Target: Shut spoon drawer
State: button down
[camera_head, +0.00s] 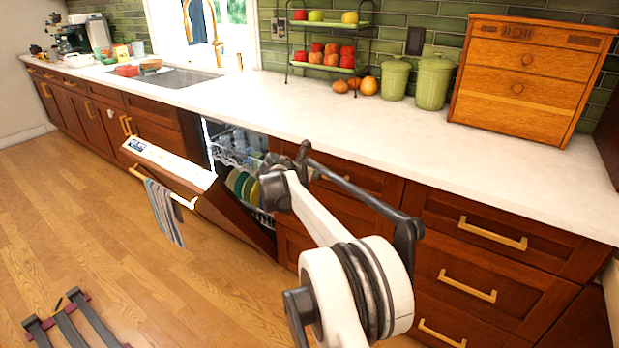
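Wooden drawers with brass handles line the front under the counter. At the right, a top drawer (490,230), a middle drawer (480,285) and a lower drawer (425,325) look flush with the cabinet. Another top drawer (372,183), right of the dishwasher, is partly hidden by my arm, and it looks closed or nearly so. No spoons show, and I cannot tell which drawer is the spoon drawer. My gripper (290,178) seems to be at the far end of my arm, in front of the cabinets beside the dishwasher. Its fingers cannot be made out clearly.
The dishwasher door (165,160) hangs partly open, with a striped towel (165,212) on it and plates (243,186) in the racks. The counter holds green canisters (434,82), a fruit stand (330,60) and a wooden chest (528,75). The left floor is mostly clear.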

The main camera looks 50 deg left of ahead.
jog(key=shift+w+d, duration=0.1)
jog(key=shift+w, duration=0.2)
jog(key=s+f+p+v, duration=0.1)
jog(key=f+v, duration=0.1)
jog(key=v, duration=1.1)
jog(key=shift+s+r, duration=0.25)
jog(key=shift+s, duration=0.15)
